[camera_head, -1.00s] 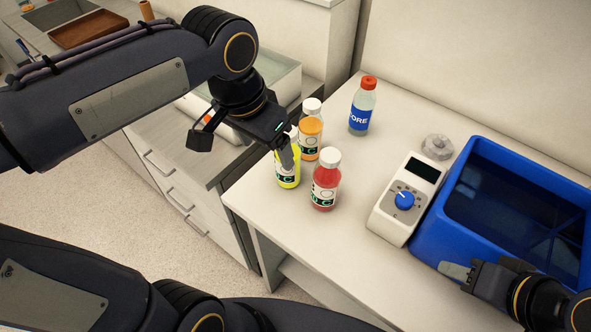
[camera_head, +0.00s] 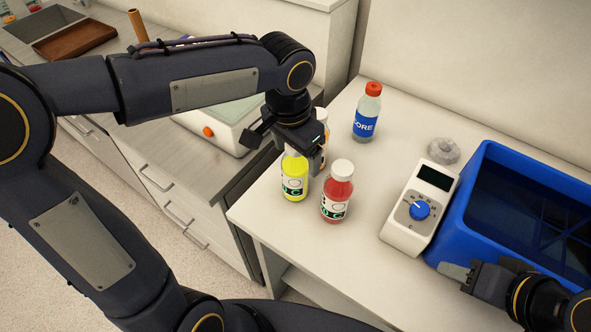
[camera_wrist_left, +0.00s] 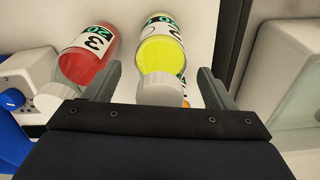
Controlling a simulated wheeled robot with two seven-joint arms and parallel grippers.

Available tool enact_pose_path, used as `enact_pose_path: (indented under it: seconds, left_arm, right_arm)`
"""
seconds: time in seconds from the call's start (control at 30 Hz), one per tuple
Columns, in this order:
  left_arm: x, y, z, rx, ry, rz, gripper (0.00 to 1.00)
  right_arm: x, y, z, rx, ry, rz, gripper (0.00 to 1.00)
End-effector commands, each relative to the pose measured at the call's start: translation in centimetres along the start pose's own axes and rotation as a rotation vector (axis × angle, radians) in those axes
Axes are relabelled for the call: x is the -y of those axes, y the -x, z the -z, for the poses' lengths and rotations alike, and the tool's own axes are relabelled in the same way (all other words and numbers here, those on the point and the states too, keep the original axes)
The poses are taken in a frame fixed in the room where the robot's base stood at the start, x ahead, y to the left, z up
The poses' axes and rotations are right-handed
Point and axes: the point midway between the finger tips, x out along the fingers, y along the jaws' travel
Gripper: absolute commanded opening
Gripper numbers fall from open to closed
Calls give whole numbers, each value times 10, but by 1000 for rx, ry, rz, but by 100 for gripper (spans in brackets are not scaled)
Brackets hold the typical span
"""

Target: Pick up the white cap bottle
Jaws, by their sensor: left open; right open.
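Three bottles with white caps stand close together on the white table: a yellow one (camera_head: 294,187), a red one (camera_head: 336,200), and an orange one (camera_head: 326,131) mostly hidden behind my left gripper. My left gripper (camera_head: 309,165) is open and low over the group, just behind the yellow bottle. In the left wrist view, the yellow bottle (camera_wrist_left: 161,52) and its white cap (camera_wrist_left: 161,90) show between the open fingers (camera_wrist_left: 160,72). The red bottle (camera_wrist_left: 88,55) is outside the left finger. A sliver of orange shows beside the yellow cap. My right gripper (camera_head: 462,276) is by the blue bin.
A red-capped bottle with a blue label (camera_head: 367,112) stands farther back. A white device with a blue knob (camera_head: 418,208), a clear lidded item (camera_head: 443,151) and a blue bin (camera_head: 452,235) are to the right. A grey counter (camera_head: 205,165) adjoins at left.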

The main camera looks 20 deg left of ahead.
Motion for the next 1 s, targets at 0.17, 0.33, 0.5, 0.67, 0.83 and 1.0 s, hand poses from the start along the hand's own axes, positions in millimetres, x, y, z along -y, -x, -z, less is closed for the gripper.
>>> enact_pose_path:
  seconds: [0.17,0.33,0.5,0.67,0.83,1.0]
  left_arm:
    - [0,-1,0,-1,1,0,77]
    - [0,-1,0,-1,1,0,62]
    - [0,-1,0,-1,1,0,39]
    - [0,-1,0,-1,1,0,18]
    - [0,0,0,-3,1,1,0]
    - [0,0,0,-3,1,1,0]
  right_arm:
    - [0,0,0,0,0,0,42]
    - [0,0,0,0,0,0,42]
    - [0,0,0,0,0,0,42]
    - [0,0,0,0,0,0,42]
    - [0,0,0,0,0,0,42]
    - [0,0,0,0,0,0,42]
